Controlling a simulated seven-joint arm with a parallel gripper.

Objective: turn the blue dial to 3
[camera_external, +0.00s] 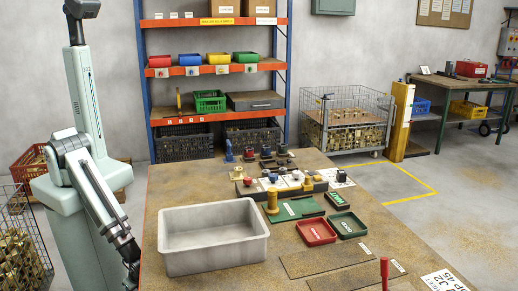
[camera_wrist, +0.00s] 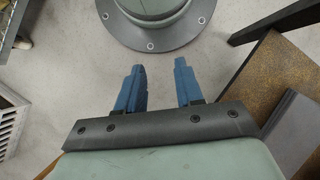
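On the workbench, a dark fixture bar (camera_external: 285,186) carries several small knobs. One small blue knob (camera_external: 272,178) on it may be the blue dial; its marks and setting are too small to read. My gripper (camera_wrist: 160,65) is open and empty in the wrist view, its two blue fingers apart above bare floor. In the external view the arm hangs down at the left edge of the bench, far from the knobs, and the fingertips cannot be made out. The wrist view shows no dial.
A large grey bin (camera_external: 213,240) stands on the workbench (camera_external: 165,190), between my arm and the fixture. A red tray (camera_external: 316,232), green trays (camera_external: 347,224) and a brass-coloured post (camera_external: 272,202) sit near the fixture. A blue upright item (camera_external: 228,151) stands at the back.

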